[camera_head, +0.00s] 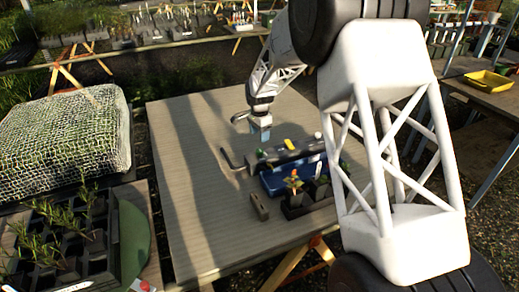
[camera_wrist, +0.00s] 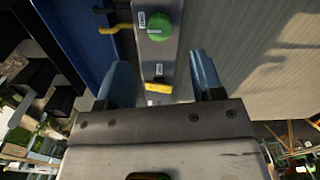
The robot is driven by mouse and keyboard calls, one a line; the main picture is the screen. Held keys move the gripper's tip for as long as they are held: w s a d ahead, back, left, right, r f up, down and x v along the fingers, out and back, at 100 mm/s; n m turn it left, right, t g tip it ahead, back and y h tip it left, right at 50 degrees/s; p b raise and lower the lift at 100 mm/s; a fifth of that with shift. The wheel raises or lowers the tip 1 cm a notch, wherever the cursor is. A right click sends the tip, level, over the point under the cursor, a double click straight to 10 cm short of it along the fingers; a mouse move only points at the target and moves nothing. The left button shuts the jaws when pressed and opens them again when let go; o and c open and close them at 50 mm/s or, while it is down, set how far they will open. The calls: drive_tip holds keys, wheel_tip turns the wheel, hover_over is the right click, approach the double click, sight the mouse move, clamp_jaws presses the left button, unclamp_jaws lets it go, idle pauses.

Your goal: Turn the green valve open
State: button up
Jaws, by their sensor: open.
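The green valve (camera_wrist: 159,27) is a round green knob on a grey manifold bar, near the top of the wrist view, with a small white label across it. In the head view it is a small green spot (camera_head: 262,153) near the bar's left end. My gripper (camera_wrist: 163,80) is open, its two blue fingers apart and nothing held. The green valve lies beyond the fingertips in the wrist view, and I see no contact. A yellow valve handle (camera_wrist: 158,88) shows in the gap between the fingers. In the head view my gripper (camera_head: 261,135) is just above the bar.
A blue tray (camera_head: 275,181) and black pots with small plants (camera_head: 295,200) stand in front of the bar. A small grey block (camera_head: 259,207) lies nearby. The tabletop (camera_head: 190,150) is clear to the left.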

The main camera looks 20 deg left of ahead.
sight(259, 150)
drive_tip(key=shift+f, duration=0.1)
drive_tip(key=shift+f, duration=3.85)
drive_tip(key=c, duration=0.9)
